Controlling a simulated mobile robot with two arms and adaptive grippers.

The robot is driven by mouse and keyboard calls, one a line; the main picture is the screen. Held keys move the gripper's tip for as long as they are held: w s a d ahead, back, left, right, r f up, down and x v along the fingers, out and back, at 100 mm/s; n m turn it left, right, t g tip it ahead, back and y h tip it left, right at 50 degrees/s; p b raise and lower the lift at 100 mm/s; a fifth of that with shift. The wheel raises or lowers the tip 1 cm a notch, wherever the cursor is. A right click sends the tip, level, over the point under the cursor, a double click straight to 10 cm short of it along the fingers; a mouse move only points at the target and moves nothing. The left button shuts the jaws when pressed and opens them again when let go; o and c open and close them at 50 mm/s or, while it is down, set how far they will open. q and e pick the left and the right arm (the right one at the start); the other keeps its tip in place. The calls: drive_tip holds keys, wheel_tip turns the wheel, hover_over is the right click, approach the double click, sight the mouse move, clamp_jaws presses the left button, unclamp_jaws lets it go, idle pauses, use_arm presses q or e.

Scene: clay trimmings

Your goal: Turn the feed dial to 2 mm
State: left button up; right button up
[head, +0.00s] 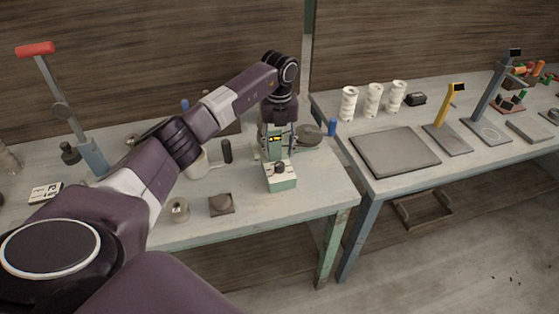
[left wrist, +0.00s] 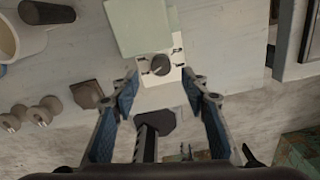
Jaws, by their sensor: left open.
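The feed dial (head: 280,168) is a dark round knob on the pale sloped front panel of a small green machine (head: 284,184) near the bench's front edge. In the left wrist view the dial (left wrist: 160,64) sits on a white plate with small dark marks, too small to read. My left gripper (head: 278,145) points down at the machine. In the left wrist view its two blue-padded fingers (left wrist: 162,88) are open, with nothing between the tips, and the dial shows just beyond them. I see no contact with the dial. My right gripper is not in view.
A white mug (head: 196,162), a dark cylinder (head: 227,151) and a blue cylinder (head: 332,128) stand nearby. A second bench (head: 440,165) is at right, past a gap.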

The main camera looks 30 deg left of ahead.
sight(280, 164)
use_arm(q)
wheel_tip(280, 164, down, 6)
drive_tip(key=shift+r+p, duration=0.1)
drive_tip(key=shift+p, duration=0.6)
clamp_jaws()
